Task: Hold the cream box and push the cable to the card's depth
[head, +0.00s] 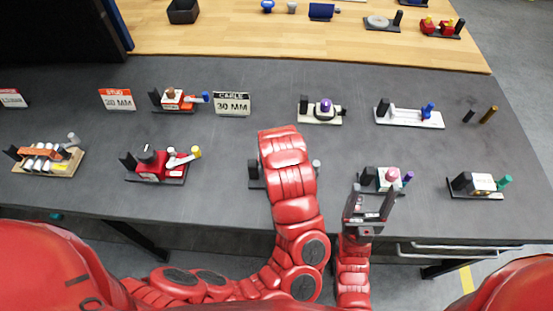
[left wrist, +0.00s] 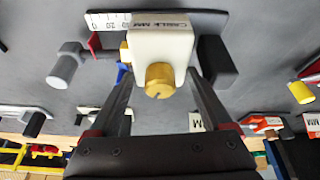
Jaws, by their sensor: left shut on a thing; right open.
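The cream box (left wrist: 163,45) has a brass knob and reads "CABLE MM"; my left gripper (left wrist: 160,88) is shut on it, one finger on each side. In the head view my left arm covers the box and gripper. A grey cylinder (left wrist: 68,66), seemingly the cable's end, sticks out left of the box; its grey end also shows right of my left arm (head: 316,164). A scale (left wrist: 108,20) lies behind it; the exact reading is unclear. The card (head: 232,103) reads "CABLE 30 MM". My right gripper (head: 369,200) is open and empty, by the table's front edge.
A white device with a pink knob and purple rod (head: 387,178) stands just beyond my right gripper. A white box with a green rod (head: 482,184) stands further right. A red device (head: 160,164) stands to the left. Bare table lies between the rows.

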